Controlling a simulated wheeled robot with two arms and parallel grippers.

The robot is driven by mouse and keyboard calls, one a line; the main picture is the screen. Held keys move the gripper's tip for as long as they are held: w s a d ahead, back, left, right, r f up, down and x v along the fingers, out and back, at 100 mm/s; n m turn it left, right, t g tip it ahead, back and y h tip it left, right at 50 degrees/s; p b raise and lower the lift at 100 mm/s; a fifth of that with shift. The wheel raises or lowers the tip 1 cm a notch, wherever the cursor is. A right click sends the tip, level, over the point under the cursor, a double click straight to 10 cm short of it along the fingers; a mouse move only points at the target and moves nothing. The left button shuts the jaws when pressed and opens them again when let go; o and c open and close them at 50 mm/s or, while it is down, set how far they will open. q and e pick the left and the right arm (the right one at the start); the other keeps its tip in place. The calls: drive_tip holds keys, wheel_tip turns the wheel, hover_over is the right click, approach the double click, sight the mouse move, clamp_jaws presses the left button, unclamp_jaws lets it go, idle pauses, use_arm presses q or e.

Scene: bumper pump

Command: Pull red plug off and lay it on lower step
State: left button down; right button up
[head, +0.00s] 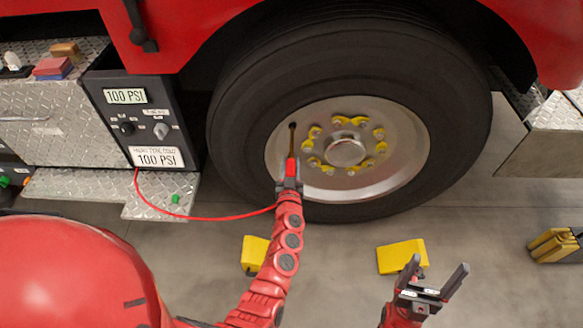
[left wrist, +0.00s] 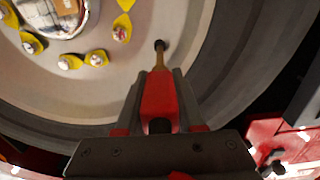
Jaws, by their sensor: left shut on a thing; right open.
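The red plug (head: 291,168) is at the end of the brass valve stem (head: 292,141) on the wheel; both line up, and they appear joined. My left gripper (head: 289,182) is shut on the plug. The left wrist view shows the plug (left wrist: 160,98) between the fingers, with the stem (left wrist: 159,58) running from its tip to the rim. A red hose (head: 215,218) runs from the gauge panel to the plug's end. The lower step (head: 148,208) is diamond plate at the left, below the panel. My right gripper (head: 437,282) is open and empty at the lower right.
A green cap (head: 175,198) lies on the lower step, with bare plate around it. The panel (head: 143,120) reads 100 PSI twice. Yellow chocks (head: 402,256) sit on the floor before the tyre (head: 460,120). Small blocks (head: 53,67) lie on the upper step.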

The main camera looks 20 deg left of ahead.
use_arm(q)
drive_tip(key=shift+s, duration=0.15)
drive_tip(key=shift+p+v, duration=0.9)
drive_tip(key=shift+v, duration=2)
